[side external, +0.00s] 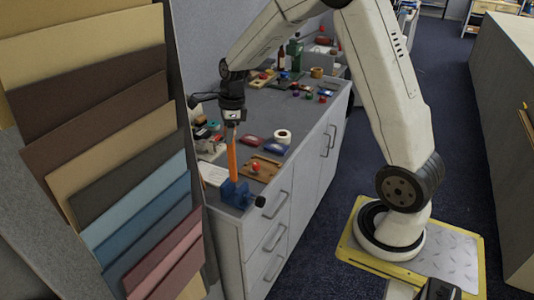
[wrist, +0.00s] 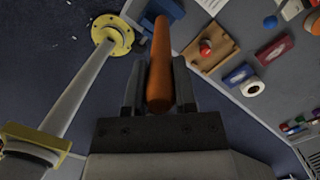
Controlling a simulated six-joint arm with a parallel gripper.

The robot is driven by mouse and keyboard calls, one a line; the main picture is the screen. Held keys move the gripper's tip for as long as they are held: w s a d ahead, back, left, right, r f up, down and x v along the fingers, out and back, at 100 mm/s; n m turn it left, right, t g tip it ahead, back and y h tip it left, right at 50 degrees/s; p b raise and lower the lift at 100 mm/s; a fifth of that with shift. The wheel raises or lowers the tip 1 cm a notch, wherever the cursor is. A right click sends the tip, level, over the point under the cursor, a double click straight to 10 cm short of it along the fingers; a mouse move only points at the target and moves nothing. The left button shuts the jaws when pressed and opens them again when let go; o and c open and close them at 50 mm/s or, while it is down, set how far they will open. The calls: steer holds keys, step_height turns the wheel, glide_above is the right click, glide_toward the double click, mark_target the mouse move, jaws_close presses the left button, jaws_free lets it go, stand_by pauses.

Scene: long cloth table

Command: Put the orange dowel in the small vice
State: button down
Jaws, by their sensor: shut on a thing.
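My gripper (side external: 231,124) is shut on the upper end of the orange dowel (side external: 232,158), which hangs nearly upright below it. In the wrist view the dowel (wrist: 160,62) stands between the two dark fingers and points away from the camera. The small blue vice (side external: 236,194) sits at the near corner of the cabinet top. The dowel's lower end meets the top of the vice in the side view. In the wrist view the vice (wrist: 162,10) is partly hidden behind the dowel's far end. I cannot tell whether the dowel's tip is between the jaws.
A wooden board with a red ball (side external: 256,167) lies close to the right of the vice. A white tape roll (side external: 282,136), a blue box (side external: 275,147) and a red box (side external: 249,139) lie farther back. Tall sample boards (side external: 110,130) stand close on the left.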

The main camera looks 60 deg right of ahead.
mark_target(230, 153)
steer(key=shift+f, duration=3.4)
steer(key=shift+c, duration=2.1)
jaws_free()
step_height(230, 153, up, 12)
steer(key=s+d, duration=0.1)
steer(key=shift+s+d, duration=0.15)
